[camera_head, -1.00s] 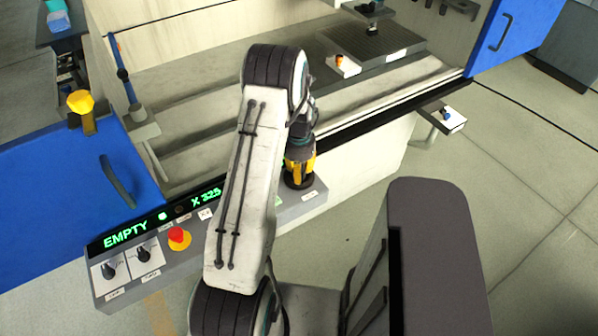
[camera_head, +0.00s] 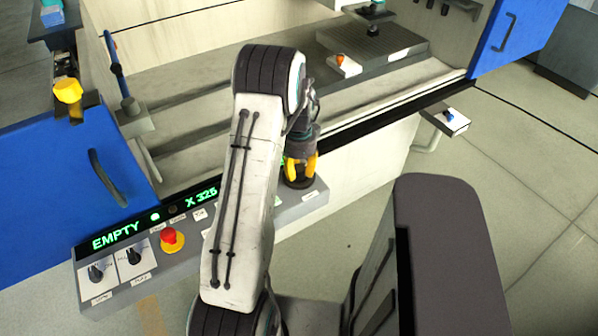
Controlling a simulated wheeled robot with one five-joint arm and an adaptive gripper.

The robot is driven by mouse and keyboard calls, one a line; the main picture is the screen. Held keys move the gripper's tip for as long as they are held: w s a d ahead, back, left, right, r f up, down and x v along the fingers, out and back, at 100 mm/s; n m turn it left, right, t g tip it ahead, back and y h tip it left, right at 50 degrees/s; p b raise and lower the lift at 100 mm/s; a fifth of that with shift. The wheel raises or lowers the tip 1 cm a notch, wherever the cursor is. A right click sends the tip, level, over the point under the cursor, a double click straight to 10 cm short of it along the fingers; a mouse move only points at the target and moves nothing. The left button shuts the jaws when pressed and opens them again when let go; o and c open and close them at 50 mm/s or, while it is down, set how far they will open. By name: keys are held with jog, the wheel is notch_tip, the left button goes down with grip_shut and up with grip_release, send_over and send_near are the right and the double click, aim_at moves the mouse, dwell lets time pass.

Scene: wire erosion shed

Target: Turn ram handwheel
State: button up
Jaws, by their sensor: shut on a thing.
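The ram handwheel (camera_head: 299,184) is a dark round knob near the right end of the grey control panel (camera_head: 316,199). My gripper (camera_head: 300,169), with yellow fingers, reaches down over the handwheel and is shut on it. The fingers cover much of the wheel, so its markings are hidden. My white upper arm hides the middle of the panel. The panel's green display (camera_head: 150,221) reads EMPTY and X 325.
A red button (camera_head: 171,238) and two black switches (camera_head: 97,273) sit on the panel's left. Blue doors (camera_head: 70,180) flank the machine bed. A small shelf (camera_head: 446,121) juts out at the right.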

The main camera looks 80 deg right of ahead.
aim_at(299, 168)
jog(key=shift+a+f+m, duration=0.1)
jog(key=shift+m, duration=0.2)
jog(key=o, duration=1.2)
notch_tip(299, 168, up, 12)
jog(key=shift+r, duration=0.1)
dwell(1.0)
